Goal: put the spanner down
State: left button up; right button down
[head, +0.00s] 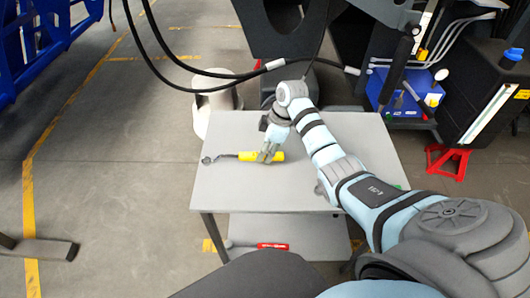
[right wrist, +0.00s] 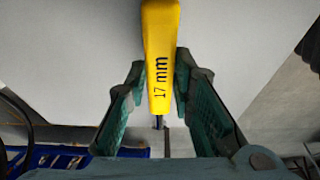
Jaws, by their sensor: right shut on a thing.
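The spanner (head: 246,156) has a yellow handle and a dark grey open end that points left in the head view. It is over the left part of the grey table top (head: 228,188), lying about level; I cannot tell whether it touches the top. My right gripper (head: 269,154) points down and is shut on the yellow handle near its right end. In the right wrist view, the handle of the spanner (right wrist: 161,60), marked "17 mm", runs between the two green-padded fingers (right wrist: 163,105).
The table top around the spanner is clear. A red-handled tool (head: 272,246) lies on the lower shelf (head: 300,232). Black hoses (head: 180,80) hang above the far left side. A red stand (head: 447,160) and a blue box (head: 400,95) stand beyond the table's right side.

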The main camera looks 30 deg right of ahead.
jog(key=c, duration=1.4)
grip_release()
jog(key=shift+s, duration=0.1)
jog(key=shift+r, duration=0.1)
jog(key=p+v, duration=0.2)
jog(key=v, duration=1)
